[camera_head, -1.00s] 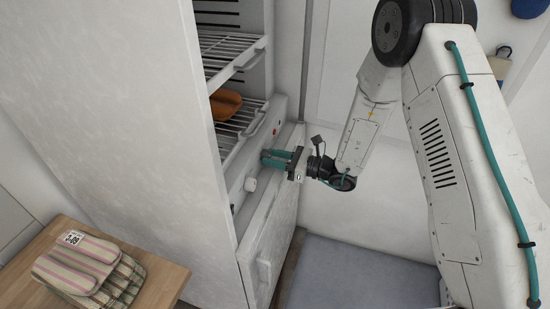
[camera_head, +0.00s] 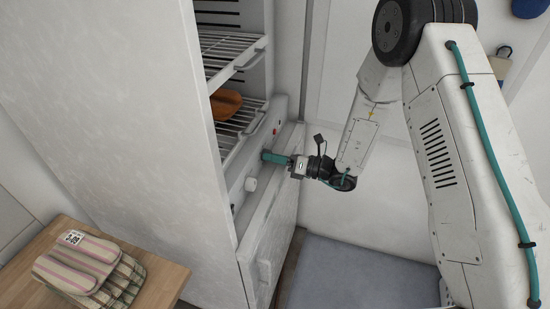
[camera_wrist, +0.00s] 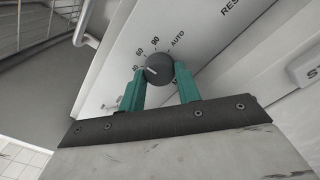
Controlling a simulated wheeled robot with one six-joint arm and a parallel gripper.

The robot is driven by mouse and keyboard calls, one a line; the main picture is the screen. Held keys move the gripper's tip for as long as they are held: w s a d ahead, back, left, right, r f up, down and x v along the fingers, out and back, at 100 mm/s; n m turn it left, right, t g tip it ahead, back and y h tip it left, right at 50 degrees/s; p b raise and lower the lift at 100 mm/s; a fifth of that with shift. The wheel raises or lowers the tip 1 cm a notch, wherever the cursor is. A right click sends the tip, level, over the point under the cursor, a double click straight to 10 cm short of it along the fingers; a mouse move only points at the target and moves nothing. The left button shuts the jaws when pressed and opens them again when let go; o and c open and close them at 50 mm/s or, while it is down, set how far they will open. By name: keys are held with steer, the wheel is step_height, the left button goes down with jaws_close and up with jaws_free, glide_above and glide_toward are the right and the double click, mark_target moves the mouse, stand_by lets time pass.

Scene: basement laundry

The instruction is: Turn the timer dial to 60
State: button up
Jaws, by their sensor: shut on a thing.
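The timer dial (camera_wrist: 158,66) is a round dark knob on a pale panel in the wrist view. Printed marks around it include 60, 90 and AUTO, with a partly hidden number at its left. Its white pointer line faces the left side, near the low numbers; the exact mark is hard to tell. My gripper (camera_wrist: 160,73) has its teal fingers on both sides of the dial, shut on it. In the head view my gripper (camera_head: 267,156) meets the open cabinet's front panel and hides the dial.
Wire shelves (camera_head: 232,47) hold an orange-brown item (camera_head: 225,103). A wooden table (camera_head: 168,275) with folded striped cloths (camera_head: 76,262) is at lower left. A grey mat (camera_head: 345,270) covers the floor.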

stand_by(0.5)
steer(key=o, duration=1)
steer(key=shift+v, duration=3.95)
